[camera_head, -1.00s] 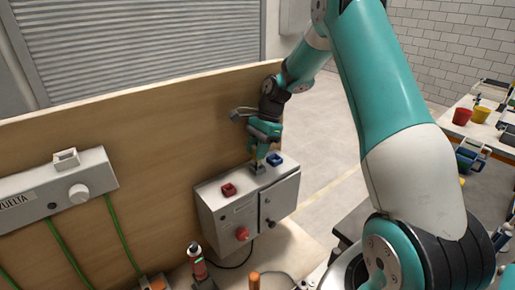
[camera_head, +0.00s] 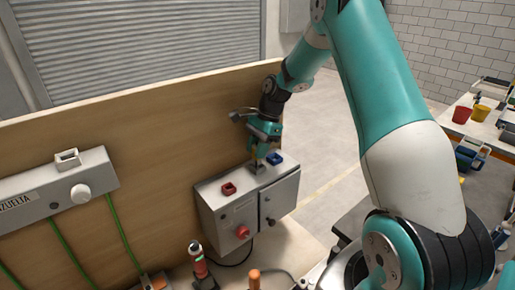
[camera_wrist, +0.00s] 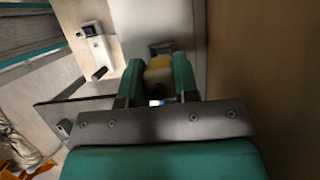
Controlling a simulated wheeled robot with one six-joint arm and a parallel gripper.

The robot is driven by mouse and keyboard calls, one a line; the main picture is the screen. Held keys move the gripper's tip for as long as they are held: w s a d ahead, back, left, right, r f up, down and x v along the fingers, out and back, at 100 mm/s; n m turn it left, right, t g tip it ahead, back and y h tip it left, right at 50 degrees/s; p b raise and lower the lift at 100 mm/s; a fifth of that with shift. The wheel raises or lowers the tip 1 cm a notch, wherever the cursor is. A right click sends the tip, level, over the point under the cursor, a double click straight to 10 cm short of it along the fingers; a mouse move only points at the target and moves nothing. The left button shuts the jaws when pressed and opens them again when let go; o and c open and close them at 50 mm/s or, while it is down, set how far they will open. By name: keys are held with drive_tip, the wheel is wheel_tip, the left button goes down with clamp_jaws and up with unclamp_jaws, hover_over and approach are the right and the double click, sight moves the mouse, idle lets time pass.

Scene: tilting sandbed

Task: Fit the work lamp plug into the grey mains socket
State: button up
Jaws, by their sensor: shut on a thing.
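My gripper (camera_head: 259,153) is over the top of a grey control box (camera_head: 222,213), between its red socket (camera_head: 229,188) and its blue socket (camera_head: 275,158). In the wrist view, my gripper (camera_wrist: 158,82) is shut on a cream-yellow plug (camera_wrist: 159,72). A grey socket (camera_head: 256,168) sits on the box top just below my fingertips. In the wrist view the grey socket (camera_wrist: 161,47) shows just beyond the plug. The fingers hide much of the plug, and I cannot tell whether it touches or enters the socket.
A wooden panel (camera_head: 150,130) stands close behind the box. A grey unit with a white knob (camera_head: 80,193) and green cables is at left. A red-and-black lamp-like item (camera_head: 198,262) and an orange handle (camera_head: 254,280) stand in front. A side table with pots (camera_head: 461,114) is at right.

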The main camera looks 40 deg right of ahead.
drive_tip(key=shift+f+b, duration=0.3)
drive_tip(key=shift+f, duration=1)
drive_tip(key=o, duration=1.5)
drive_tip(key=shift+o, duration=0.2)
drive_tip(key=shift+r, duration=0.15)
drive_tip(key=shift+r+p, duration=0.5)
drive_tip(key=shift+r, duration=3.4)
